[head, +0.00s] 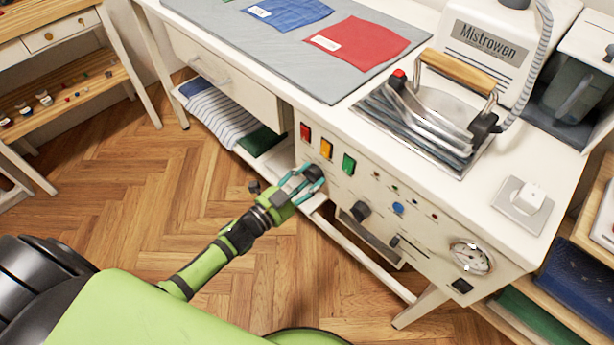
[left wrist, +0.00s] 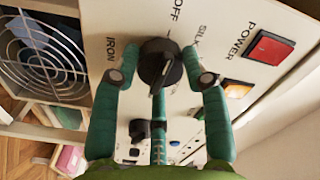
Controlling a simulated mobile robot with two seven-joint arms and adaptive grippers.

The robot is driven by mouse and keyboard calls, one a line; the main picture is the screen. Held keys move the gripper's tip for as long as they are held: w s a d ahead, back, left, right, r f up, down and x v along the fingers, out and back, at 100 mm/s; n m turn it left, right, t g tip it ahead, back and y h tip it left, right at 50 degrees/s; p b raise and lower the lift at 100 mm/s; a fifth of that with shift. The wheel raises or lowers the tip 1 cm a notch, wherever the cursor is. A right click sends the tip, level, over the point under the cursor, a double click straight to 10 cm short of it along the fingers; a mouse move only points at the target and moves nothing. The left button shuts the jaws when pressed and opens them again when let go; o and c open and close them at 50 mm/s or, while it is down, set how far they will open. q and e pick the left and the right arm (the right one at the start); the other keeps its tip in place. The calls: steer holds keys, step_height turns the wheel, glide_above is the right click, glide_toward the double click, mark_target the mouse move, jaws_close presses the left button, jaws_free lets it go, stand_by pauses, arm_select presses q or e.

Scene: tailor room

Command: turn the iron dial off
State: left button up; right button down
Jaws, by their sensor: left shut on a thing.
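The iron dial (left wrist: 157,60) is a round black knob on the cream control panel, with the words IRON, OFF and SILK printed around it. A pale line shows on its face, but I cannot read its exact setting. My left gripper (left wrist: 160,65) has its teal fingers closed around the dial from both sides, with a third finger below. My right gripper is not in view.
Red (head: 305,132), amber (head: 326,149) and green (head: 349,164) switches sit above my gripper. Another black knob (head: 361,211) is to its right. The iron (head: 430,115) rests on its ribbed plate on the tabletop. A lower shelf holds folded cloth (head: 220,115).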

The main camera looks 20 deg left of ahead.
arm_select(q)
steer(key=shift+w+a+n, duration=0.15)
steer(key=shift+a+n, duration=0.15)
steer(key=shift+n, duration=0.1)
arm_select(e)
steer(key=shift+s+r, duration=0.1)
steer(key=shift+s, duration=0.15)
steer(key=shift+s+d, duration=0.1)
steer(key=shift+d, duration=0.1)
arm_select(q)
steer(key=o, duration=1.1)
steer(key=shift+c, duration=0.2)
steer(key=shift+o, duration=0.4)
steer(key=shift+f, duration=0.2)
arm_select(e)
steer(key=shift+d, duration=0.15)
arm_select(q)
steer(key=shift+d, duration=0.1)
steer(key=v, duration=1.2)
